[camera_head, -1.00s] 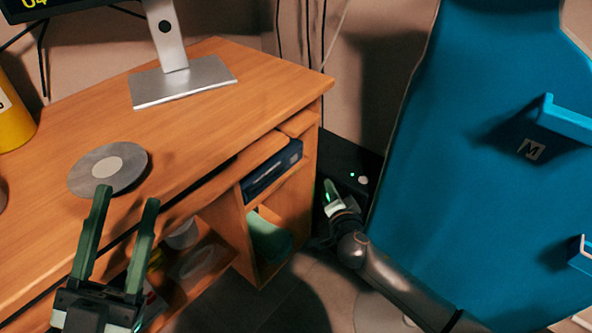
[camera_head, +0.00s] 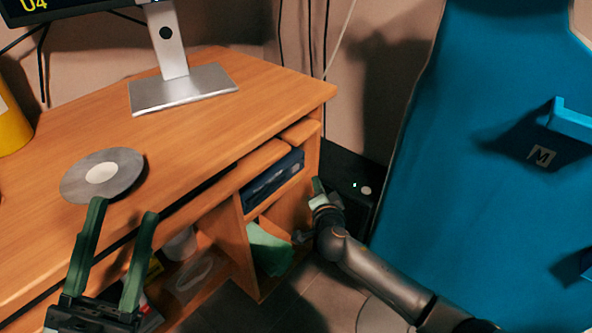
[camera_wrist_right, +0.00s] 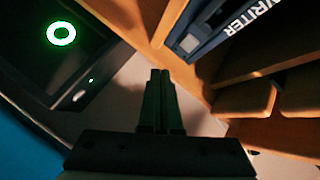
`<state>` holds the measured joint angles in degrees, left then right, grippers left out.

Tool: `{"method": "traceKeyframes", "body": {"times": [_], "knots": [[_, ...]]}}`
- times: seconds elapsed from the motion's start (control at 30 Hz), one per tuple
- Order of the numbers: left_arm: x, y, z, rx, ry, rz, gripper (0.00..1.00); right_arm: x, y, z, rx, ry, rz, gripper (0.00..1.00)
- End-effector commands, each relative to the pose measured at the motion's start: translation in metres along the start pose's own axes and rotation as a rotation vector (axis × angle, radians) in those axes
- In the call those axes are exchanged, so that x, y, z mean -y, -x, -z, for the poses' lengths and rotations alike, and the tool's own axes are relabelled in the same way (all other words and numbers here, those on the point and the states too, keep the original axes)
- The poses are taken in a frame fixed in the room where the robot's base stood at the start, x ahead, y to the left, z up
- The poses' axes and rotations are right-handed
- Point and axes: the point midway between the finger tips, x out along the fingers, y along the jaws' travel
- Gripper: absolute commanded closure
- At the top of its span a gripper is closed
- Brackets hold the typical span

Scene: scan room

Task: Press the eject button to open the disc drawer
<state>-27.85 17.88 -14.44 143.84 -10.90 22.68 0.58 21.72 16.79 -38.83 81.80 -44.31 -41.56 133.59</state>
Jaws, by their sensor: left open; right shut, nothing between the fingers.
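The dark blue disc writer (camera_head: 272,180) sits in the upper shelf slot of the wooden desk. In the right wrist view its edge (camera_wrist_right: 205,35) shows the letters "WRITER". My right gripper (camera_head: 317,185) is shut and empty, between the desk's side and the black tower, apart from the writer. Its fingers (camera_wrist_right: 160,78) point up together in the wrist view. My left gripper (camera_head: 124,207) is open and empty over the desk's front edge, near a silver disc (camera_head: 125,168).
The black tower (camera_head: 345,165) with small lights stands right of the desk; a green ring light (camera_wrist_right: 61,33) shows on it in the wrist view. A large blue panel (camera_head: 450,180) rises at right. A monitor stand (camera_head: 180,90) and yellow container (camera_head: 12,125) stand on the desk.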

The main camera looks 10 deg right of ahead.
Motion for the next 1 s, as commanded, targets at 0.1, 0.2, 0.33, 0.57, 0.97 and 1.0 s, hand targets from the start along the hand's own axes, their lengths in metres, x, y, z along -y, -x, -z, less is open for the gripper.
{"method": "traceKeyframes", "body": {"times": [0.1, 0.2, 0.33, 0.57, 0.97, 1.0], "knots": [[-0.003, 0.006, -0.006, 0.001, -0.003, -0.002, 0.50, 0.006, -0.012, -0.010, -0.001, -0.001, 0.002, 1.00], [-0.007, 0.012, -0.013, 0.006, -0.010, -0.006, 0.50, 0.011, -0.019, -0.015, -0.002, -0.002, 0.002, 1.00], [-0.010, 0.015, -0.018, 0.017, -0.017, -0.011, 0.50, 0.017, -0.025, -0.018, -0.001, -0.001, 0.001, 1.00], [-0.011, 0.016, -0.019, 0.020, -0.013, -0.008, 0.50, 0.020, -0.027, -0.019, -0.001, 0.001, 0.001, 1.00], [-0.011, 0.015, -0.019, 0.017, -0.011, -0.004, 0.50, 0.020, -0.027, -0.019, -0.001, 0.002, 0.001, 1.00], [-0.011, 0.015, -0.019, 0.017, -0.011, -0.004, 0.50, 0.020, -0.027, -0.019, -0.001, 0.002, 0.001, 1.00]]}}
